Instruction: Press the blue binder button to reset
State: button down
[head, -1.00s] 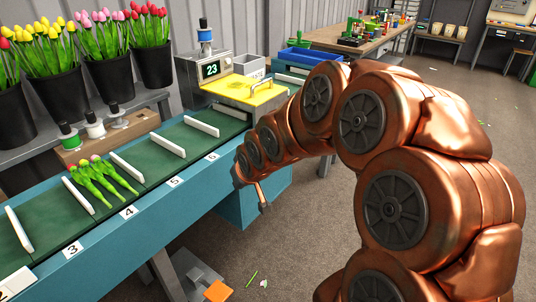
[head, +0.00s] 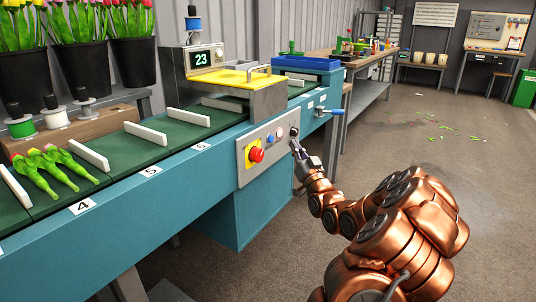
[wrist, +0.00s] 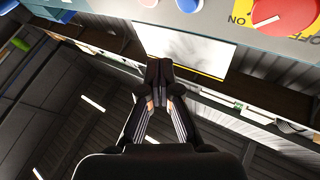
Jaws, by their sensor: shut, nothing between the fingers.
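The blue button (wrist: 188,5) shows at the top edge of the wrist view, partly cut off, between a pale button and the red knob. In the head view it is a small spot (head: 270,139) on the grey control panel (head: 248,172) on the side of the blue conveyor. My gripper (head: 294,144) is at the panel's right edge, right of the blue button; whether it touches the panel is unclear. In the wrist view its dark fingers (wrist: 158,72) are together and empty, below the blue button in the picture.
A red knob (head: 256,155) on a yellow plate sits left of the blue button. The binder (head: 236,78) with a yellow top stands above the panel. A bunch of tulips (head: 50,167) lies on the green belt.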

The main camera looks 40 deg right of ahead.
aim_at(271, 139)
jog(key=shift+s+d+f+m+t+h+b, duration=0.2)
jog(key=shift+s+d+h, duration=0.2)
jog(key=shift+s+d, duration=0.15)
jog(key=shift+s+d+f+m+t+h+b, duration=0.2)
jog(key=shift+s+d+h, duration=0.2)
jog(key=shift+s+d, duration=0.15)
jog(key=shift+w, duration=0.15)
jog(key=w+a+p, duration=0.2)
jog(key=w+p, duration=0.1)
jog(key=w, duration=0.5)
jog(key=shift+w+a, duration=0.2)
jog(key=shift+a, duration=0.1)
jog(key=shift+w+a, duration=0.1)
jog(key=shift+w, duration=0.05)
dwell(0.7)
jog(key=shift+w, duration=0.25)
